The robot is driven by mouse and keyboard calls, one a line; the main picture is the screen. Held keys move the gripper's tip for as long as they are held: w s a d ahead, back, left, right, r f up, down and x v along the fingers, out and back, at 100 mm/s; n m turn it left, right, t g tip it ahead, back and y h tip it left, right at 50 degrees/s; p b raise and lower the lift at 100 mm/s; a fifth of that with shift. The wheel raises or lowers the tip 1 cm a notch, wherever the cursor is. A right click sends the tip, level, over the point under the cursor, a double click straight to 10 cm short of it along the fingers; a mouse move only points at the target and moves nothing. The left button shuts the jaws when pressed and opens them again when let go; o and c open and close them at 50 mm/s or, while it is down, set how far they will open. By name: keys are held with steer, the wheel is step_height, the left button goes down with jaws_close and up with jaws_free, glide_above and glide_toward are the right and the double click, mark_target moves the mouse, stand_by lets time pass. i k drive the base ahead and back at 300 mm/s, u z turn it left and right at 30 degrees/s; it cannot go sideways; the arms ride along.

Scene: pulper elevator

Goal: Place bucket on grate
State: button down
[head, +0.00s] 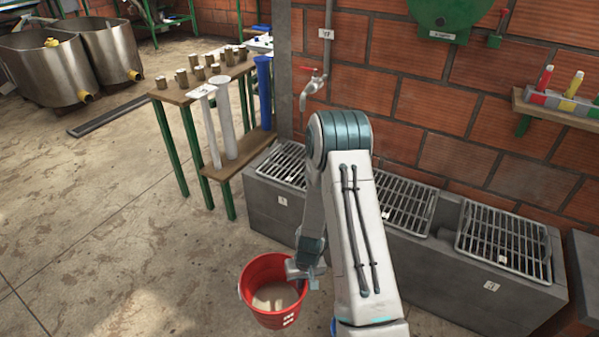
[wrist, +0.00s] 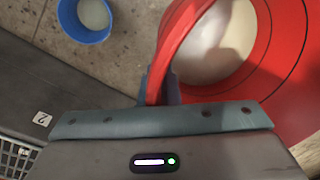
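A red bucket (head: 256,272) with pale contents is in front of the grey bench in the head view. It also fills the right of the wrist view (wrist: 185,20). My gripper (head: 308,280) is at the bucket's right rim. In the wrist view my fingers (wrist: 158,88) stand one on each side of the rim and look shut on it. I cannot tell whether the bucket touches the floor. Three metal grates lie on the bench: left (head: 283,163), middle (head: 405,208) and right (head: 503,240). All look empty; my arm hides part of the bench.
A blue bucket (wrist: 72,28) with pale contents stands on the floor in the wrist view. A tap (head: 313,88) hangs above the bench. A wooden table (head: 165,93) with cups and tubes stands left of the bench.

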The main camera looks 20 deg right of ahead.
mark_target(302, 165)
steer(key=u, duration=0.6)
steer(key=i, duration=1.3)
steer(key=z, duration=0.6)
steer(key=i, duration=1)
steer(key=z, duration=0.9)
steer(key=i, duration=0.4)
steer(key=z, duration=0.25)
